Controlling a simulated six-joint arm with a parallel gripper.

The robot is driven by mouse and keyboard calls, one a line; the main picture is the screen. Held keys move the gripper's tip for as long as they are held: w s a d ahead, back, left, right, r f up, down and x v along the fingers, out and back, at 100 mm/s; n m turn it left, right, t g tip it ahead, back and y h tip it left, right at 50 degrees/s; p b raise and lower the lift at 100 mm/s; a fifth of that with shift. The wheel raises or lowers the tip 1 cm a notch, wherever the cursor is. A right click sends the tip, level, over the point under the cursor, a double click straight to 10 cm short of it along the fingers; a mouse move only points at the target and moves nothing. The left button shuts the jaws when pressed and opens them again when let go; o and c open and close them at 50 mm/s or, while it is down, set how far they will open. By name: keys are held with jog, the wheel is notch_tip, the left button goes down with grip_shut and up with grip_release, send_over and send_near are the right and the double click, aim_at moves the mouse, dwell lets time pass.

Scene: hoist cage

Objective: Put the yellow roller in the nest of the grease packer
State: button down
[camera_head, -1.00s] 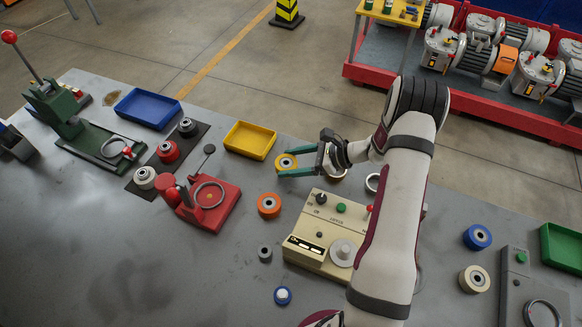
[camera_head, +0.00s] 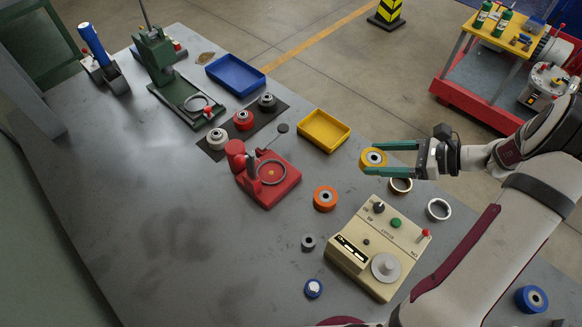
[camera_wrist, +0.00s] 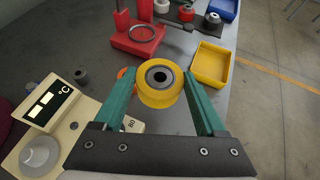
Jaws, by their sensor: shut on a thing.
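The yellow roller (camera_head: 373,158), with a dark-lined bore, is held between the green fingers of my gripper (camera_head: 377,160). In the wrist view the roller (camera_wrist: 160,92) sits between both fingertips, bore facing the camera. It appears raised over the bench, right of the yellow tray. A red device (camera_head: 268,180) with a grey ring-shaped nest (camera_head: 272,172), a red pot and a black-knobbed lever stands to the left, apart from my gripper; it looks like the grease packer, though no label is readable. Its ring nest looks empty of rollers and also shows in the wrist view (camera_wrist: 141,34).
A cream heater box (camera_head: 375,270) is nearer. Rollers stand on a dark mat (camera_head: 264,121) beyond the red device. A green press (camera_head: 170,85) is farther left. The front-left bench is clear.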

jog(key=w+a+r+n+g+y, duration=0.1)
jog(key=w+a+r+n+g, duration=0.15)
jog(key=a, duration=0.95)
send_over(277, 174)
jog(key=shift+n+g, duration=0.35)
jog(key=f, duration=0.7)
jog(key=shift+d, duration=0.3)
jog(key=f, duration=0.3)
jog(key=shift+w+a+f, duration=0.1)
jog(key=shift+a+f, duration=0.25)
jog(key=shift+f, duration=0.35)
jog(key=shift+c, duration=1.1)
grip_release()
jog(key=shift+f, duration=0.15)
